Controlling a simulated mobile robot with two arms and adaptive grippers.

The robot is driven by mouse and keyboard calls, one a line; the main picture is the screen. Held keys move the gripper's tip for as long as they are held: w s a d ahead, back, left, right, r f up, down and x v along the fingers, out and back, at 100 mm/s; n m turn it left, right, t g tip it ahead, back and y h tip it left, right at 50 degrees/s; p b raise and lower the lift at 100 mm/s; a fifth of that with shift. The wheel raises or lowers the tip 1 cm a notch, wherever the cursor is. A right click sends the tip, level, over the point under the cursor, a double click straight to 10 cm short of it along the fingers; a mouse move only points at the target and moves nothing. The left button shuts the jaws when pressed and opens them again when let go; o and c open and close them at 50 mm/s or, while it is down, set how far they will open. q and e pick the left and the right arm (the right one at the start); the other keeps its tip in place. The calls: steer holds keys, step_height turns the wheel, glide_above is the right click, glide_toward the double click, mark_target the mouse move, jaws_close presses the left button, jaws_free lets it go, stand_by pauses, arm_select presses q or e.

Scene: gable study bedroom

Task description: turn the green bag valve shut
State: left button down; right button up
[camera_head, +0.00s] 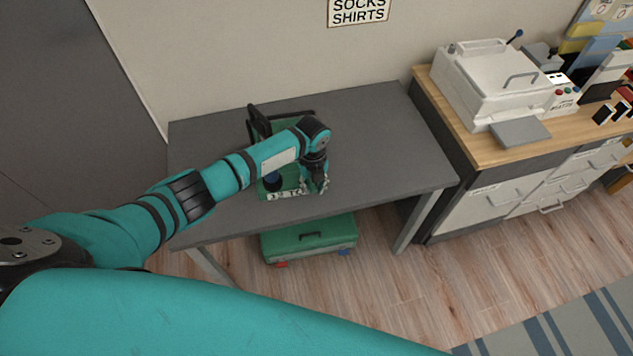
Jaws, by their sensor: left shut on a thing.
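A green bag (269,187) with dark handles lies on the grey table, largely hidden behind my left forearm and wrist. My left gripper (314,188) points down over the right side of the bag. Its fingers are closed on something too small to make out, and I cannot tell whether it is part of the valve. My right gripper is not in view.
The grey table (390,130) is clear to the right of the bag. A green case (310,238) with a dark handle sits on the floor below. A wooden-topped cabinet (480,150) with a white machine (490,75) stands at right.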

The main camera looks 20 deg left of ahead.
mark_target(310, 187)
arm_select(q)
steer(key=shift+s+a+m, duration=0.2)
steer(key=shift+a+m, duration=0.15)
steer(key=shift+m, duration=0.55)
steer(key=c, duration=1.2)
jaws_free()
step_height(310, 187, up, 12)
